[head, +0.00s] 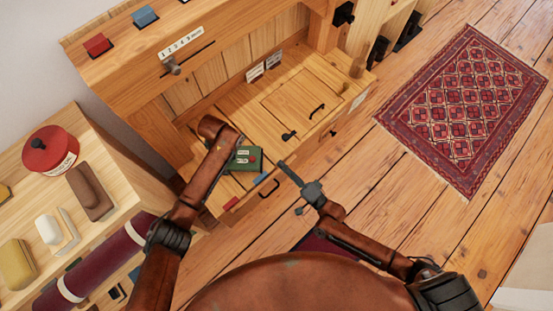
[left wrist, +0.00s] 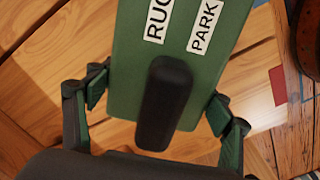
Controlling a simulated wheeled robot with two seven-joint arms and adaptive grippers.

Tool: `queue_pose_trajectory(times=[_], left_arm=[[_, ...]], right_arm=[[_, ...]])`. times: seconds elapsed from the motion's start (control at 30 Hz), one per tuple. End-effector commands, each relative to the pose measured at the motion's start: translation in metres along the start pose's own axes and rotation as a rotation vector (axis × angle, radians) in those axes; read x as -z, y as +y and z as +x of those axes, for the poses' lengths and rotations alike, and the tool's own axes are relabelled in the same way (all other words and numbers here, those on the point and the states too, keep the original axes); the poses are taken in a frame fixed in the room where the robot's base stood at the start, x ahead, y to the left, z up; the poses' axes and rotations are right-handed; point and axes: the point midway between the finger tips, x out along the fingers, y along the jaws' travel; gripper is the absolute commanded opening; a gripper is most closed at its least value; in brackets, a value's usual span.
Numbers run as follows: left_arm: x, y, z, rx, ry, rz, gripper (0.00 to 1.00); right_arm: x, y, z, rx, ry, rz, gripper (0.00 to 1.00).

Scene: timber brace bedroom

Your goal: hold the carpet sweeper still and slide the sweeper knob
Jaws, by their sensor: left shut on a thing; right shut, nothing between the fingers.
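The carpet sweeper (head: 255,155) is a green body lying on the wooden furniture in the head view. In the left wrist view its green top (left wrist: 135,60) carries white labels reading RUG and PARK, and a black elongated piece (left wrist: 165,105) stands in its middle. I cannot tell for sure whether that piece is the sweeper knob. My left gripper (left wrist: 160,100) has its fingers on either side of the green body and is shut on it. In the head view, my left arm partly hides the sweeper. My right gripper (head: 288,170) is shut and empty, apart from the sweeper, to its right.
A slider (head: 173,66) with a number strip is on the upper ledge. A side shelf (head: 112,212) holds several objects. A patterned rug (head: 467,110) lies on the open floor.

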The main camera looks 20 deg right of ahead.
Motion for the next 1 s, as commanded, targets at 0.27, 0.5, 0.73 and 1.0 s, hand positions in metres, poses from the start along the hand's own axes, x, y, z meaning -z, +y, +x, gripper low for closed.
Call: queue_pose_trajectory(times=[0.27, 0.5, 0.73, 1.0], left_arm=[[0.0006, -0.0058, 0.0074, 0.015, 0.0, 0.0, 0.33], [0.0005, -0.0056, 0.007, 0.015, 0.0, 0.0, 0.79], [0.0002, -0.0027, 0.0031, 0.007, 0.0, 0.0, 0.95], [0.0001, -0.0012, 0.001, 0.003, 0.0, 0.0, 0.95]], right_arm=[[-0.0003, 0.0012, -0.0035, 0.0, 0.0, 0.001, 0.0], [-0.0002, 0.0012, -0.0033, 0.0, 0.0, 0.001, 0.0], [0.0, 0.0004, -0.0031, 0.0, 0.001, 0.001, 0.0], [0.0001, 0.0, -0.003, 0.0, 0.001, 0.001, 0.0]])
